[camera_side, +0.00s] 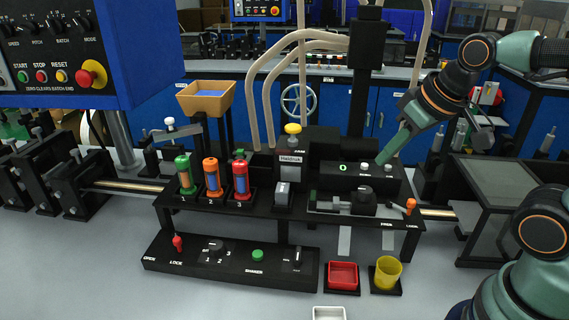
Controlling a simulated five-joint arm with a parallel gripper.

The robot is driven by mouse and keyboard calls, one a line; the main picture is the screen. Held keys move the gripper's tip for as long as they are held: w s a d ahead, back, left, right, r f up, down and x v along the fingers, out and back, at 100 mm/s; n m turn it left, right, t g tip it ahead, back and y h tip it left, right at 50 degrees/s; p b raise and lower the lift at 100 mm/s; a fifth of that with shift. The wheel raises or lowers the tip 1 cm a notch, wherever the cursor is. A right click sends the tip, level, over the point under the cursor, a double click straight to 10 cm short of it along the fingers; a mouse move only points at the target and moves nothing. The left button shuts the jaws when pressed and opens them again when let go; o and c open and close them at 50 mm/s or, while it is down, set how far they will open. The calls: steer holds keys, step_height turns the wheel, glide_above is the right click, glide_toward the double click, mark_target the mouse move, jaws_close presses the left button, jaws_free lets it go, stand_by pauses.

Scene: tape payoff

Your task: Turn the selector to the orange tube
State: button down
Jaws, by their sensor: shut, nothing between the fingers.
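The selector (213,246) is a dark knob on the low black front panel, with 1, 2 and 3 marked around it. It is too small to tell which number its pointer faces. The orange tube (211,177) stands upright on the rack above position 2. My gripper (383,158) is shut and empty at the right, pointing down and left by the black box with a green 0 display (343,168). I cannot tell whether it touches that box. It is far to the right of the selector and higher.
A green tube (185,175) and a red-and-blue tube (241,178) flank the orange one. The front panel also has a red lever (178,243), a green button (257,256) and another knob (297,258). A red tray (343,276) and yellow cup (387,273) stand to its right.

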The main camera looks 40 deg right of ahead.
steer(key=c, duration=0.8)
jaws_free()
steer(key=shift+w+a+r, duration=0.1)
steer(key=shift+w, duration=0.05)
steer(key=o, duration=0.3)
steer(key=w+a+r+m+g, duration=0.1)
steer(key=w+a+r, duration=0.1)
steer(key=w+a, duration=0.2)
steer(key=shift+w+r+m+y, duration=0.2)
steer(key=shift+w+m+y, duration=0.1)
steer(key=shift+w, duration=0.5)
steer(key=m+g, duration=0.4)
steer(key=m, duration=0.2)
glide_above(216, 245)
step_height(216, 245, down, 12)
step_height(216, 245, down, 12)
steer(key=shift+r, duration=0.25)
jaws_close()
